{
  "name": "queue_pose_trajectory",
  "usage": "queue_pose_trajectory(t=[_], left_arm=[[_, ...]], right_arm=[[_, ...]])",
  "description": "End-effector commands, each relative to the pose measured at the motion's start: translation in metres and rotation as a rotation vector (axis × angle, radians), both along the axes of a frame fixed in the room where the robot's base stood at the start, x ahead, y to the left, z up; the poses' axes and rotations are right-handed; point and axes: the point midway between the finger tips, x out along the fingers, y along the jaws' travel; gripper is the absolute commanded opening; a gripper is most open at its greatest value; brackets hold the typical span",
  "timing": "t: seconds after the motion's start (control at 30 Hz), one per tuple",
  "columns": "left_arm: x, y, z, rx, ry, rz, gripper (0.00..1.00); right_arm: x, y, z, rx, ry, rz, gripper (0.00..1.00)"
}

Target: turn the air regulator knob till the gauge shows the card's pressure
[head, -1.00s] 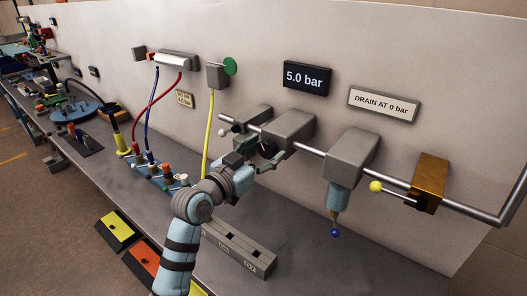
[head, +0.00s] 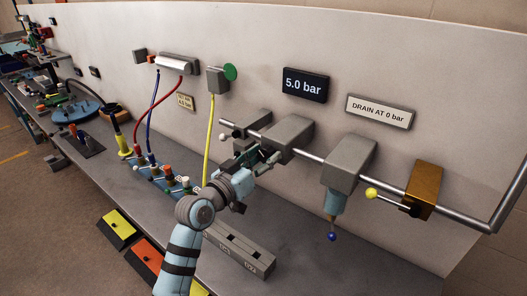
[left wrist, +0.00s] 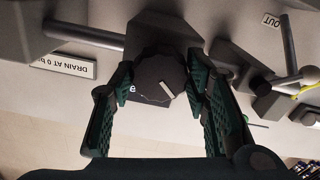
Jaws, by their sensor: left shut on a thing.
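The regulator is a grey block (head: 291,131) on the metal pipe. Its dark round knob (left wrist: 157,78), with a pale pointer mark, shows in the left wrist view. My left gripper (head: 265,161) is at the regulator's front; in the left wrist view its green-padded fingers (left wrist: 152,95) stand on either side of the knob and are shut on it. My right gripper is out of view.
Right along the pipe (head: 310,154) are a grey unit with a blue bowl (head: 335,203) and a brass block with a yellow-tipped lever (head: 372,193). A "DRAIN AT 0 bar" sign (head: 380,111) hangs above. Hoses and fittings are left; the bench front right is clear.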

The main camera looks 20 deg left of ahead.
Motion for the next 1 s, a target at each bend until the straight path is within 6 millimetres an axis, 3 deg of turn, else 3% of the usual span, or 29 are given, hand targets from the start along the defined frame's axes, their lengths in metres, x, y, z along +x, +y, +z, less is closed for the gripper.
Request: queue_pose_trajectory(t=[0.3, 0.83, 0.87, 1.0], left_arm=[[0.0, 0.0, 0.001, -0.144, 0.062, -0.001, 0.14], [0.0, 0.0, -0.001, -0.181, 0.073, 0.0, 0.14], [0.0, 0.0, -0.001, -0.181, 0.073, 0.0, 0.44], [0.0, 0.0, -0.001, -0.18, 0.073, 0.0, 0.62]], right_arm=[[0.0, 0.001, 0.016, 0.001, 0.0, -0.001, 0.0], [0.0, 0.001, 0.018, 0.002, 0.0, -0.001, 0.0], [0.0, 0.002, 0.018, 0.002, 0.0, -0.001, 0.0], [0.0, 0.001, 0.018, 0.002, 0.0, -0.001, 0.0]])
